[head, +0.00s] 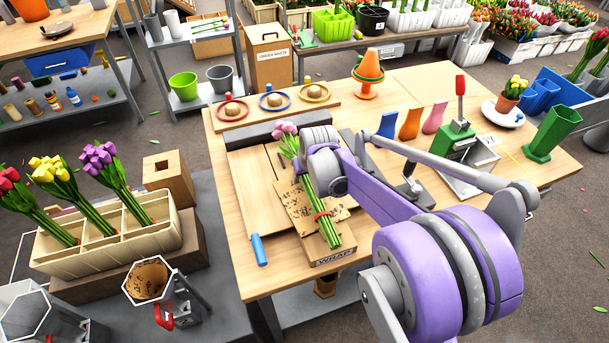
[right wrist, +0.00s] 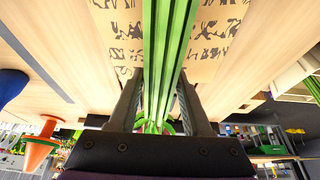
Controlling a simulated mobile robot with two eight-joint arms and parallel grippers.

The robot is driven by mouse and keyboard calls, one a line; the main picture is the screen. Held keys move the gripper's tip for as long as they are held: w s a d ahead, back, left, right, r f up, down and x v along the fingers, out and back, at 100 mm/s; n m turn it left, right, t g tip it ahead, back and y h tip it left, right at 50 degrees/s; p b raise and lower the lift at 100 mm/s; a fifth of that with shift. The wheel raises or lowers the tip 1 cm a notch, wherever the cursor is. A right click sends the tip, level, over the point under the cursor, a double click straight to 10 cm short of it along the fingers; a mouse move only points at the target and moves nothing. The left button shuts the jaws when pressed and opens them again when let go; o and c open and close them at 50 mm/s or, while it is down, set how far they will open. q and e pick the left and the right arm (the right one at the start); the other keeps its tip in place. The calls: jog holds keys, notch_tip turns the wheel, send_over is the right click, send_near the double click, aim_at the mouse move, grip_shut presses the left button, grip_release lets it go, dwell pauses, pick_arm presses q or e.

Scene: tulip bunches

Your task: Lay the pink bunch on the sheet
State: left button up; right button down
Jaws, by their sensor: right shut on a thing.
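The pink bunch (head: 285,128) has pink tulip heads toward the back and green stems (head: 332,232) with a red band, reaching toward the front. My right gripper (right wrist: 160,105) is shut on its stems (right wrist: 172,50); in the head view my wrist hides the fingers. The sheet (head: 296,207) is brown paper with dark print, on a wooden board; it also shows in the right wrist view (right wrist: 118,45) behind the stems. The bunch is over the sheet; I cannot tell whether it touches. My left gripper is not in view.
A box marked WRAP (head: 333,259) stands at the table's front edge, beside a blue-handled tool (head: 259,250). A cream rack (head: 98,250) at left holds red, yellow and purple bunches. A green press-like tool (head: 457,145) and coloured vases stand right of my arm.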

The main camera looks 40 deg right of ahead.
jog(key=shift+c, duration=1.3)
grip_release()
jog(key=p+v, duration=0.1)
jog(key=v, duration=1)
jog(key=shift+w, duration=0.1)
jog(key=s+a+f+n+p, duration=0.1)
jog(key=s+a+f, duration=0.2)
jog(key=s+a, duration=0.4)
jog(key=s+a+f+n+t+y+p, duration=0.1)
jog(key=s+a+f+n, duration=0.1)
jog(key=s+a, duration=0.6)
jog(key=a+f, duration=0.1)
jog(key=a, duration=0.1)
jog(key=shift+a+n, duration=0.3)
jog(key=shift+a, duration=0.05)
